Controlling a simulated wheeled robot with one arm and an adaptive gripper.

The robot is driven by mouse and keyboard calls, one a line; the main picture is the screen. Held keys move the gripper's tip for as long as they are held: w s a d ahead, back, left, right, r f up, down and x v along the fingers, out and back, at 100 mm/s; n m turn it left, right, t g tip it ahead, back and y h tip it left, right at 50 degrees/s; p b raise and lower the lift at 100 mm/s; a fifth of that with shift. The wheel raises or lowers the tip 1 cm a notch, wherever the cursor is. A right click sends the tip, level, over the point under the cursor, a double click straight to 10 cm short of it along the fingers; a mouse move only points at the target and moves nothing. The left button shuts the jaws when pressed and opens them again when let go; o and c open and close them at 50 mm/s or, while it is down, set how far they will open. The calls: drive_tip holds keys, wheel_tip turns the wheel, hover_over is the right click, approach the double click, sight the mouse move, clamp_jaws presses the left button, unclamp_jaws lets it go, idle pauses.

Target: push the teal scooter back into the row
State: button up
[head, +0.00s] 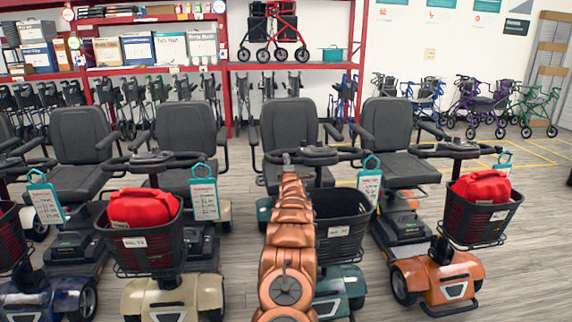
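The teal scooter (343,280) stands in the middle of the row, facing me. It has a dark grey seat (288,125), an empty black front basket (345,228) with a white label, and a black handlebar. My copper-coloured arm reaches from the bottom edge up across its left side and hides much of its front and deck.
A beige scooter (150,298) with a red bag stands left, an orange scooter (440,277) with a red bag right, and a blue one (45,303) far left. Behind are walkers (483,100) and red shelving (300,66). Open floor (530,240) lies at right.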

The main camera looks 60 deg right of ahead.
drive_tip(key=v, duration=0.5)
idle(0.4)
idle(0.8)
